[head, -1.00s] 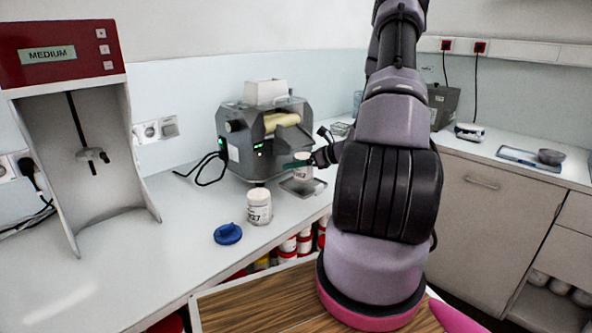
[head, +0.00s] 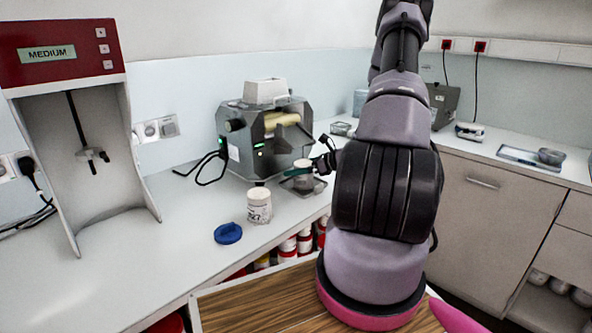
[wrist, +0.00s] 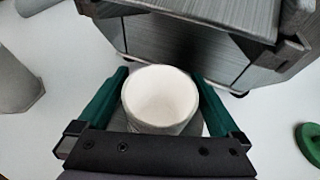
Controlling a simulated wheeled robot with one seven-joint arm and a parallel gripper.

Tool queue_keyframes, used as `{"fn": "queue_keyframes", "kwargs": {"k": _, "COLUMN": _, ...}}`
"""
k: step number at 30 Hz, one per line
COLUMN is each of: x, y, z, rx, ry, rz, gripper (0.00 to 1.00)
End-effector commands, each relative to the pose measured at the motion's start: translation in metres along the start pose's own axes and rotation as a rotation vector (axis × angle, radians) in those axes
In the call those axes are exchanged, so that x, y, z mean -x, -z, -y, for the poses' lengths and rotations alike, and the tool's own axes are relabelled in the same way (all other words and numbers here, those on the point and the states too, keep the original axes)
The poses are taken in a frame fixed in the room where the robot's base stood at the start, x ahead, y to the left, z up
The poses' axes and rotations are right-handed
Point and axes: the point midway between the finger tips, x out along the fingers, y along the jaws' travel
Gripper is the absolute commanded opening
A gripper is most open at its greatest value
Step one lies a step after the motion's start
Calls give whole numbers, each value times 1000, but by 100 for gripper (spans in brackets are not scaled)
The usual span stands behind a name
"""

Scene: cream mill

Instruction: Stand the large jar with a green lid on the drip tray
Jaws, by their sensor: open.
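A white open-topped jar (head: 303,177) stands upright on the drip tray (head: 319,186), in front of the mill. In the wrist view the jar (wrist: 160,98) is between my two green fingers, with its empty-looking inside facing the camera. My gripper (wrist: 160,95) is open around it, one finger on each side; whether either finger touches the wall I cannot tell. In the head view my gripper (head: 303,170) reaches the jar from the right. A green lid (wrist: 309,143) lies apart on the counter at the right edge of the wrist view. The jar's label is not readable.
The grey mill (head: 265,135) stands close behind the tray. Another white jar (head: 259,206) and a blue lid (head: 228,233) are on the counter to the left. A red-topped stirrer stand (head: 60,53) is at far left. The counter's front left is clear.

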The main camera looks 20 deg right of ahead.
Motion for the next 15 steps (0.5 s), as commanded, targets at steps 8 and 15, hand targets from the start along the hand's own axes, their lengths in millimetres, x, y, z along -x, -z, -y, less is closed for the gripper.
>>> {"fn": "queue_keyframes", "kwargs": {"k": 8, "x": 58, "y": 0, "z": 1, "rx": 0, "ry": 6, "rz": -2, "gripper": 100}}
{"fn": "queue_keyframes", "kwargs": {"k": 15, "x": 100, "y": 0, "z": 1, "rx": -1, "ry": 3, "rz": -1, "gripper": 100}}
